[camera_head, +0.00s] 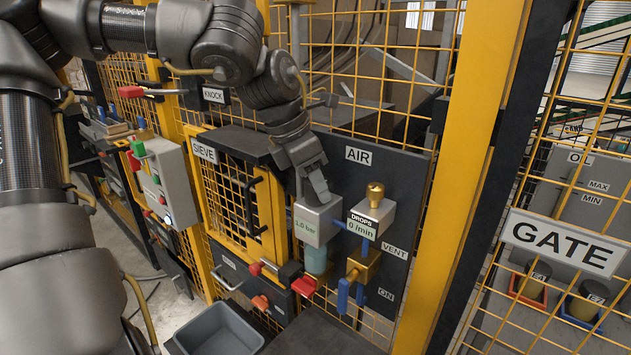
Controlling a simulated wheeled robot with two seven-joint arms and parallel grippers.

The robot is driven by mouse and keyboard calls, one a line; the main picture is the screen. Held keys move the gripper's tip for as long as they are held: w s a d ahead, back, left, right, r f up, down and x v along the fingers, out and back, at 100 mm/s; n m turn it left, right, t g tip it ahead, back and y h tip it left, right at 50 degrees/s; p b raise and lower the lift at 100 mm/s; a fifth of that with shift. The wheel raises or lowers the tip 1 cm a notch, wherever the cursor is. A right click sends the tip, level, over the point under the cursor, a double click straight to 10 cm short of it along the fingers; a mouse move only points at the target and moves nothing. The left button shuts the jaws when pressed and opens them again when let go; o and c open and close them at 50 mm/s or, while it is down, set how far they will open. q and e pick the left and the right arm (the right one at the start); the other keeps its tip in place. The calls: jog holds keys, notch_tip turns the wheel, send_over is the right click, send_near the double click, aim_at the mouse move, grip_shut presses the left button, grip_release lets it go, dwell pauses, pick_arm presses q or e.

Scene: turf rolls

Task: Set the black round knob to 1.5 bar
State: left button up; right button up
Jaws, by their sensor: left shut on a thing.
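The air regulator is a pale grey box (318,221) on the dark panel marked AIR, in the head view right of the middle. The knob itself is hidden behind the fingers. A blue-green bowl (317,260) hangs under the box. My right gripper is not in view.
Right of the regulator stands a lubricator (370,218) with a brass top and a display reading DROPS 0 /min. Below are a brass valve (362,267) and a red handle (304,286). The SIEVE door (232,195) is at left. A yellow post (475,170) stands at right.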

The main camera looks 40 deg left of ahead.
pick_arm(q)
jog(key=shift+m, duration=0.5)
jog(key=o, duration=1)
jog(key=shift+s+a+r+b, duration=0.1)
jog(key=shift+a+r+b, duration=0.05)
jog(key=shift+r+b, duration=0.3)
jog(key=s+a+b, duration=0.2)
jog(key=s+a, duration=0.4)
jog(key=s, duration=0.4)
jog(key=shift+a, duration=0.4)
